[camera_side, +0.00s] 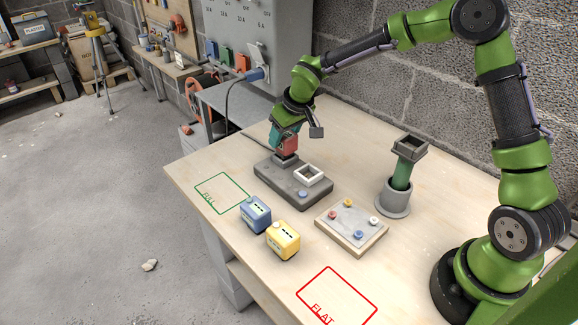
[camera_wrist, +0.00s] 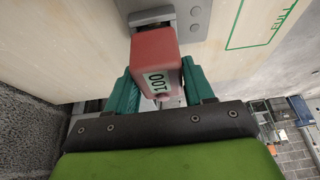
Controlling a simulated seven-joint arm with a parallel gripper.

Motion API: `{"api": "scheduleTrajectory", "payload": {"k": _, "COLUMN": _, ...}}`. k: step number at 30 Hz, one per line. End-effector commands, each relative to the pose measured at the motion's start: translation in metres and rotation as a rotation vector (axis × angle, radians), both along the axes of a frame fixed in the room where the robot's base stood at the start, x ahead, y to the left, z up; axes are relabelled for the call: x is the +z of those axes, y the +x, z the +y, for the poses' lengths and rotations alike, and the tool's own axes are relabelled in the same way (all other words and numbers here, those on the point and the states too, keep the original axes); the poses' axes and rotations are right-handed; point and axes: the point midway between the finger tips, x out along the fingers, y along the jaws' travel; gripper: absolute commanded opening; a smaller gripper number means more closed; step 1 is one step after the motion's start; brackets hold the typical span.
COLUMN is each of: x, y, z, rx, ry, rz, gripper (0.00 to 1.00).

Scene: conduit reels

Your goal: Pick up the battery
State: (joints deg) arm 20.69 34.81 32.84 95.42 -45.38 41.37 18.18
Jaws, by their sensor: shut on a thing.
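A red battery (camera_side: 289,146) is at the back-left end of a dark grey charger-like block (camera_side: 309,197) on the workbench. In the wrist view the red battery (camera_wrist: 155,52) shows a "100" label on its near end. My gripper (camera_side: 285,134) is shut on it, with one teal finger on each side, as the wrist view also shows (camera_wrist: 158,72). The battery's far end is at a dark socket (camera_wrist: 152,17) on the block. I cannot tell whether it is seated in it or just clear of it.
A blue battery-like box (camera_side: 255,214) and a yellow one (camera_side: 283,240) stand in front of the block. A board with coloured knobs (camera_side: 352,243) and a grey holder with a green tube (camera_side: 394,200) are to the right. Green "FULL" (camera_side: 222,193) and red "FLAT" (camera_side: 337,301) outlines are empty.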

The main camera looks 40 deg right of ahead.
Motion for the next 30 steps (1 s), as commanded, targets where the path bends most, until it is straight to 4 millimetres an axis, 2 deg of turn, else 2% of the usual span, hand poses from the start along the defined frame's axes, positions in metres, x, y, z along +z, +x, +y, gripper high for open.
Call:
{"api": "scheduleTrajectory", "payload": {"k": 3, "x": 0.021, "y": 0.000, "z": 0.000, "rx": 0.001, "ry": -0.001, "rz": -0.005, "gripper": 0.23}}
{"api": "scheduleTrajectory", "payload": {"k": 5, "x": 0.019, "y": -0.013, "z": -0.001, "rx": 0.002, "ry": -0.003, "rz": -0.001, "gripper": 0.23}}
{"api": "scheduleTrajectory", "payload": {"k": 18, "x": 0.029, "y": -0.124, "z": -0.008, "rx": -0.002, "ry": -0.003, "rz": -0.003, "gripper": 0.23}}
{"api": "scheduleTrajectory", "payload": {"k": 21, "x": 0.030, "y": -0.140, "z": -0.008, "rx": -0.002, "ry": -0.004, "rz": -0.003, "gripper": 0.23}}
{"api": "scheduleTrajectory", "payload": {"k": 26, "x": 0.031, "y": -0.154, "z": -0.007, "rx": 0.004, "ry": -0.002, "rz": -0.002, "gripper": 0.23}}
{"api": "scheduleTrajectory", "payload": {"k": 30, "x": 0.025, "y": -0.162, "z": 0.010, "rx": 0.051, "ry": 0.000, "rz": 0.001, "gripper": 0.23}}
